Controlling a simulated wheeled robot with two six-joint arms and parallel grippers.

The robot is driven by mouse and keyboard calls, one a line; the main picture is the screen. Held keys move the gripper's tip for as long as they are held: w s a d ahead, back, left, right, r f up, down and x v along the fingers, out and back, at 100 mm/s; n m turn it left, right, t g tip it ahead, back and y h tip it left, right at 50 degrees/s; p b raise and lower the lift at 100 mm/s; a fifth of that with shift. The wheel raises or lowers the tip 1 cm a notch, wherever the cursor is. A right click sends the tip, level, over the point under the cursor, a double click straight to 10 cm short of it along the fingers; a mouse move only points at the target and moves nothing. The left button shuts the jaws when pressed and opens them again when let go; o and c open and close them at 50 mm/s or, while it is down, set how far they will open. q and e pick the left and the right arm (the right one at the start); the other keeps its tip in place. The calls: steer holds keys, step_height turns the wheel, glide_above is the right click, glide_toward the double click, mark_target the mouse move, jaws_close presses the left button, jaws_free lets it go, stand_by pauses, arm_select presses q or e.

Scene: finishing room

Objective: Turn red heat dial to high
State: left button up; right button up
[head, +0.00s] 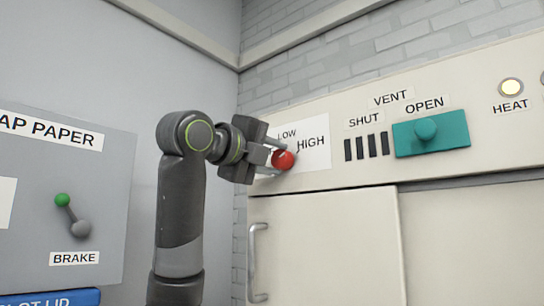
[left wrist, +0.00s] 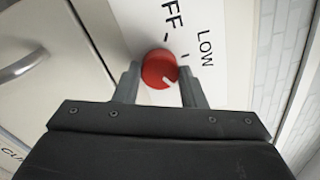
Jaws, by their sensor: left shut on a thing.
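The red heat dial (head: 283,160) is a round knob on a white label plate with LOW and HIGH printed beside it. My left gripper (head: 275,158) has its fingers on either side of the dial and is shut on it. In the left wrist view the dial (left wrist: 157,66) sits between the two fingertips (left wrist: 158,72). A white mark on its face points to the lower right, away from the OFF tick and past the LOW tick. The HIGH label is hidden in that view. My right gripper is not in view.
A teal vent slider (head: 431,133) and a lit HEAT lamp (head: 511,88) are to the right on the same panel. Below is a cabinet door with a metal handle (head: 258,262). A grey panel with a brake lever (head: 72,214) stands at left.

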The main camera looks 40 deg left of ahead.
arm_select(q)
steer(key=o, duration=1)
steer(key=shift+s+f+b, duration=0.1)
steer(key=shift+s+b, duration=0.25)
steer(key=shift+s, duration=0.1)
steer(key=s+a+p, duration=0.1)
steer(key=s+p, duration=0.2)
steer(key=s, duration=1.3)
steer(key=shift+s+a+f+p, duration=0.15)
steer(key=shift+s+a+p, duration=0.05)
steer(key=shift+a+p, duration=0.15)
steer(key=shift+w, duration=0.1)
